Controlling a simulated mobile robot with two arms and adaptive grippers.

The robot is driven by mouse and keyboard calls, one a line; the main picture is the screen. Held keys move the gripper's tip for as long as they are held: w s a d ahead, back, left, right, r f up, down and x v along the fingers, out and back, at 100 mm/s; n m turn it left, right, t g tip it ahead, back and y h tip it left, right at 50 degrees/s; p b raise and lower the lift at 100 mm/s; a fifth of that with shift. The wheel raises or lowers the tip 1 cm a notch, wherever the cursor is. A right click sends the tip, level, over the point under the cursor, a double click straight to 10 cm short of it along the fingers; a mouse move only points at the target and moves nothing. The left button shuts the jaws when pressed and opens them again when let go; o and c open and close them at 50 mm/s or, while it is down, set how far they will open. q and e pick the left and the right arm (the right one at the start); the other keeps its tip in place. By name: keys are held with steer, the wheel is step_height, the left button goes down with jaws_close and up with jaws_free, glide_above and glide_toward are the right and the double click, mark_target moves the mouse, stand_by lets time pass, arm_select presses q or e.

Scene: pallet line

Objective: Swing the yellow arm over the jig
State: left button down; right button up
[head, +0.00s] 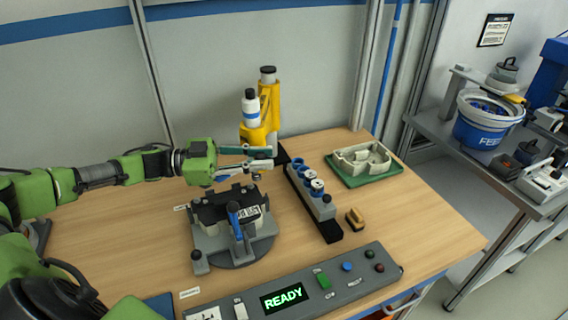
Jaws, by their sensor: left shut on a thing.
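The yellow arm (268,98) stands upright at the back of the bench, with a white bottle with a dark cap (250,108) at its front. The jig (208,242) is a grey fixture on a round base. It holds a dark block with a white label and has a blue-handled lever (234,213). My left gripper (262,158) reaches in from the left, behind and above the jig. Its fingers are closed at the lower front of the yellow arm; the exact contact is hard to see. My right gripper is not in view.
A dark rack with several small bottles (325,225) stands right of the jig. A beige tray on a green base (368,178) lies behind it, and a small brown block (355,219) beside it. A control panel reading READY (335,291) runs along the front edge.

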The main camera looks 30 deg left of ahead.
arm_select(q)
steer(key=shift+s+a+m+g+h+b, duration=0.25)
steer(key=shift+s+a+g+b, duration=0.1)
steer(key=shift+a, duration=0.3)
steer(key=shift+s+a+m+g+h+b, duration=0.15)
steer(key=shift+s+a+m+g+b, duration=0.15)
steer(key=shift+a, duration=0.35)
steer(key=c, duration=1.8)
jaws_free()
steer(key=shift+a, duration=0.1)
steer(key=shift+s+a, duration=0.15)
steer(key=shift+a, duration=0.05)
steer(key=v, duration=1.2)
